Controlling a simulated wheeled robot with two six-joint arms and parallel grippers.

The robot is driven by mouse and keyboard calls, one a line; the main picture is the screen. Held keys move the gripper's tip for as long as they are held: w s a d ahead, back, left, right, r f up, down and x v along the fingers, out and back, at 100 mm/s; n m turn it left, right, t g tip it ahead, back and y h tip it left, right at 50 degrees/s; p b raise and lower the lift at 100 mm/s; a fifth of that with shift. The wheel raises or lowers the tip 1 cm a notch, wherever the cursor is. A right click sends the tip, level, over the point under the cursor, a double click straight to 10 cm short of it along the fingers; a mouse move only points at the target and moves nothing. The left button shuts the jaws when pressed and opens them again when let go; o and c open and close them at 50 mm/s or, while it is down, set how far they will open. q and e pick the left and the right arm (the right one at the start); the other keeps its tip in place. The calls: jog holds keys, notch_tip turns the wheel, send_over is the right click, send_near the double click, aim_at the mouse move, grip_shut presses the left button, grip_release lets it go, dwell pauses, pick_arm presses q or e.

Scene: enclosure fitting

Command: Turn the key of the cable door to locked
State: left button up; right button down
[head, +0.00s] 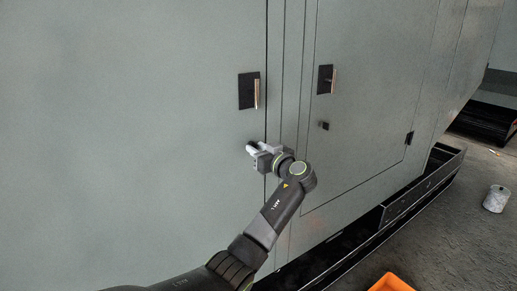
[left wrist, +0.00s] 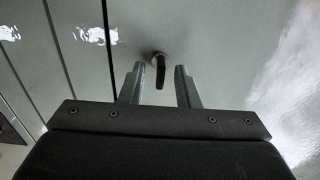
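My left gripper (head: 257,148) is at the face of the large left grey door (head: 150,130), just below that door's handle and left of the seam. In the left wrist view, a small dark key (left wrist: 160,74) stands out from a round lock on the grey panel. The left gripper's two fingers (left wrist: 159,70) are open on either side of it, with a gap on both sides. In the head view this key is hidden by the gripper. A second small dark lock or key (head: 323,126) shows on the right door (head: 370,100). I cannot tell which is the cable door.
Black handle plates with upright light-edged levers sit on the left door (head: 246,92) and right door (head: 325,80). A black channel (head: 400,205) runs along the enclosure's foot. An orange bin (head: 390,283) and a white spool (head: 496,199) stand on the floor.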

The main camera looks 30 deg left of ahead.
pick_arm(q)
grip_shut()
jog(key=shift+m, duration=0.4)
jog(key=m+p, duration=0.4)
jog(key=m, duration=1.3)
jog(key=shift+w+p, duration=0.1)
jog(key=shift+p, duration=0.3)
jog(key=shift+f, duration=0.1)
